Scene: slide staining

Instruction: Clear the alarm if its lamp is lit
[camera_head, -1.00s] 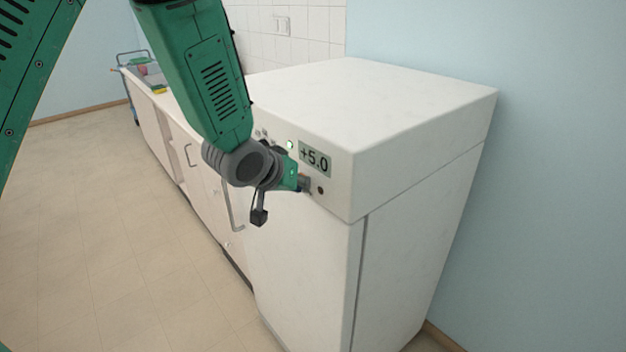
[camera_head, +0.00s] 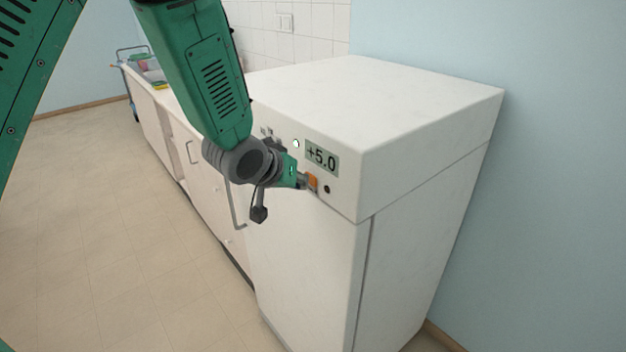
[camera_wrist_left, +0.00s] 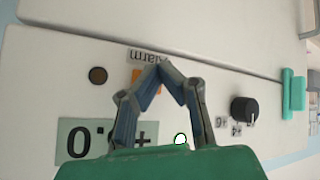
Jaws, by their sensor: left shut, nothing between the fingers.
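The white cabinet (camera_head: 300,240) has a front panel with a display (camera_head: 321,157) reading +5.0. An orange square (camera_head: 313,181) is at my left gripper's (camera_head: 304,182) tips. In the left wrist view the orange square (camera_wrist_left: 142,76) is partly hidden by the fingers, beneath a label (camera_wrist_left: 148,57) reading "Alarm". A dark round spot (camera_head: 327,189) beside it shows dull brown (camera_wrist_left: 97,75) and does not glow; I cannot tell if it is the lamp. A small white round light (camera_head: 296,143) looks bright. My left gripper (camera_wrist_left: 161,66) is shut and empty; touching cannot be told.
A black knob (camera_wrist_left: 244,110) is on the same panel. A counter with cupboards and handles (camera_head: 190,150) runs back along the wall. The floor (camera_head: 120,230) at left is clear. The blue wall (camera_head: 550,180) is close on the right.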

